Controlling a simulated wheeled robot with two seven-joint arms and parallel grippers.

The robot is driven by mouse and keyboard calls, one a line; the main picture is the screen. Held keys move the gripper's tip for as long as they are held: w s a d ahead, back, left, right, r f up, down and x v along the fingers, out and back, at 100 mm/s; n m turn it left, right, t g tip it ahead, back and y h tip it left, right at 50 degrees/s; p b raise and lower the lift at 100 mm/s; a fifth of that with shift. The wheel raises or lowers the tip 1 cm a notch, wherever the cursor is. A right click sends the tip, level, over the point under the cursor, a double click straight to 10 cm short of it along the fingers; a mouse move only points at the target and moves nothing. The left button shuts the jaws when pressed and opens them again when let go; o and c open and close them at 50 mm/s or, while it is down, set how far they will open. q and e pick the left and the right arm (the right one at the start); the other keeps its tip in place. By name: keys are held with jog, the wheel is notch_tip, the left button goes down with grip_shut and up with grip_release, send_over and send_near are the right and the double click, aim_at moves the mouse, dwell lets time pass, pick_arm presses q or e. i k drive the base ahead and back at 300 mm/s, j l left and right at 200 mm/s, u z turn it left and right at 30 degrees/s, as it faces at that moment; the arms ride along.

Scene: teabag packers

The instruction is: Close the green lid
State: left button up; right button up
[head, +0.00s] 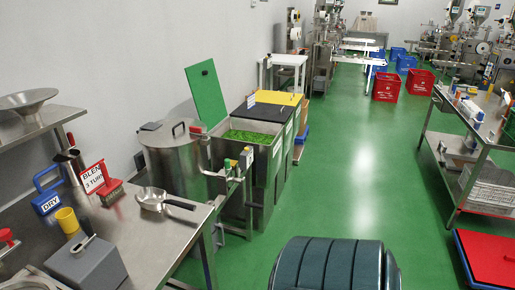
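The green lid (207,95) stands open, raised nearly upright and leaning slightly, at the back left edge of a steel bin (264,172). The bin's top is open and green leafy or granular contents (248,136) show inside. Neither of my grippers is in the head view, so their state and any hold cannot be seen.
Black (264,109) and yellow (279,97) lids lie flat on bins behind. A steel drum (174,155) stands left of the bin. A steel table (132,232) with scoop and tools is front left. Another table (464,128) stands right. Green floor between is largely clear.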

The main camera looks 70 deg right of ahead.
aim_at(202, 77)
jog(key=z, duration=2.1)
jog(key=i+l, duration=0.65)
jog(key=l, duration=0.2)
jog(key=i+l+u, duration=0.1)
jog(key=i+l, duration=0.55)
jog(key=l, duration=0.2)
jog(key=i+l+u, duration=0.1)
jog(key=i+l, duration=0.55)
jog(key=l, duration=0.25)
